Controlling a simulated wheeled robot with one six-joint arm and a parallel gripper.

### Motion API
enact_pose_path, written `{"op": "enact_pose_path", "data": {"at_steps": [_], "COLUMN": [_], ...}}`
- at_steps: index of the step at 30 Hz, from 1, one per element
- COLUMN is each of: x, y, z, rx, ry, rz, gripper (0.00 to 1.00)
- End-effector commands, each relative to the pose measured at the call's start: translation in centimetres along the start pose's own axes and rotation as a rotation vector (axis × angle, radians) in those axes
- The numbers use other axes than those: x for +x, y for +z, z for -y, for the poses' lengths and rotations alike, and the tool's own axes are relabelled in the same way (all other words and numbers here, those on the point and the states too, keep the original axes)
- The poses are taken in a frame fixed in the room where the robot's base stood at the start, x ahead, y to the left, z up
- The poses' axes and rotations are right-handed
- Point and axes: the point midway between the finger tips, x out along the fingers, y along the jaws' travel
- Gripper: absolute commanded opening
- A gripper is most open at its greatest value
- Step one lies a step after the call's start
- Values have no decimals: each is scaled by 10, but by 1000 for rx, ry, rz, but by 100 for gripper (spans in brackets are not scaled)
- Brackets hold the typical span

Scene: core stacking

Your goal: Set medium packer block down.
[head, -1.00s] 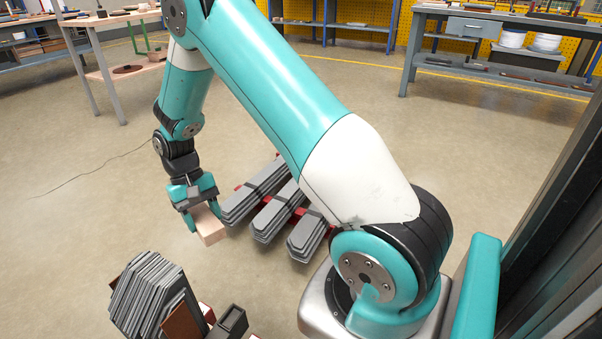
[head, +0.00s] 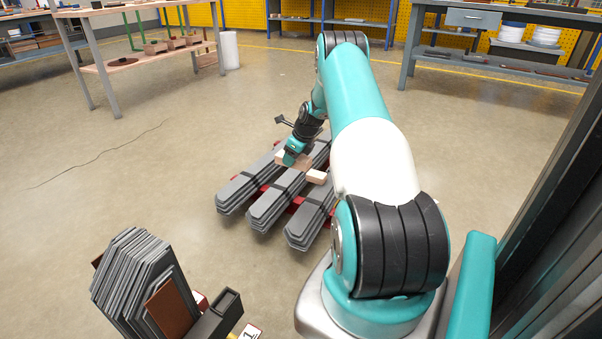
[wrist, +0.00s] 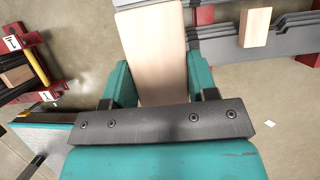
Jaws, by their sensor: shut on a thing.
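My gripper (head: 293,154) is shut on a pale wooden block, the medium packer block (wrist: 155,48), which lies between the two teal fingers in the wrist view. In the head view my gripper is above the far part of the grey stacks. I cannot tell whether the held block touches a stack. A second pale block (head: 317,176) lies on the grey stacks, close to the held one and a little nearer the camera. It also shows in the wrist view (wrist: 255,27), to the right of the held block and apart from it.
Three long grey stacks (head: 268,207) lie side by side on red supports (head: 296,203). A leaning bundle of grey plates (head: 140,280) with a brown piece (head: 168,310) and dark boxes (head: 216,315) stands front left.

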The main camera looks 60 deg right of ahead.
Motion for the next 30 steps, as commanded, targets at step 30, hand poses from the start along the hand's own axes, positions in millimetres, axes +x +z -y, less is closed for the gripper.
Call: {"op": "enact_pose_path", "data": {"at_steps": [30], "x": [180], "y": [-76], "z": [0], "rx": [11], "ry": [-2], "rz": [-3], "gripper": [25]}}
